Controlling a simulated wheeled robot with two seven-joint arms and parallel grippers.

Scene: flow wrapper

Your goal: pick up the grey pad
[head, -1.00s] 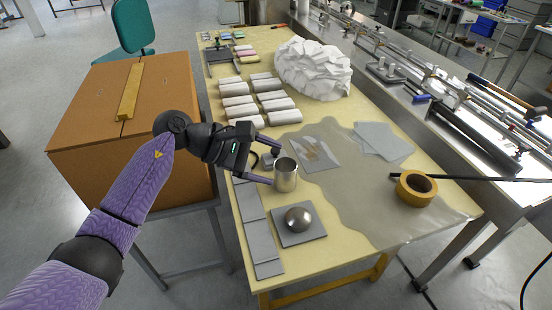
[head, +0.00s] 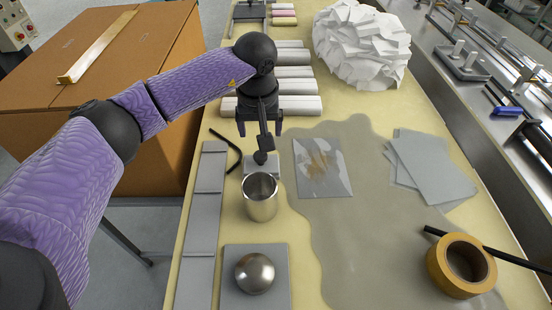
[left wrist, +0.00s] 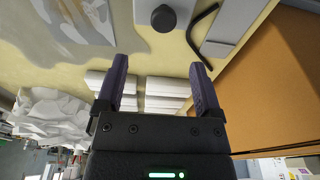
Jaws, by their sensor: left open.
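A small grey block with a black knob (head: 261,165) lies on the yellow table just behind a metal cup (head: 260,197); the left wrist view shows its knob (left wrist: 163,17) at the top. A flat grey square plate (head: 235,295) lies nearer the front, with a shiny metal dome (head: 254,273) on it. I cannot tell which of these is the grey pad. My left gripper (head: 260,130) points down, open and empty, just beyond the small block and apart from it. In the left wrist view the fingers (left wrist: 159,72) are spread with nothing between them. My right gripper is out of view.
A segmented grey strip (head: 200,235) runs along the table's left edge, beside a bent black rod (head: 228,150). White rolls (head: 300,106) lie behind the gripper. A tape roll (head: 440,270) and grey sheets (head: 430,165) are at right. A cardboard box (head: 150,50) stands left.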

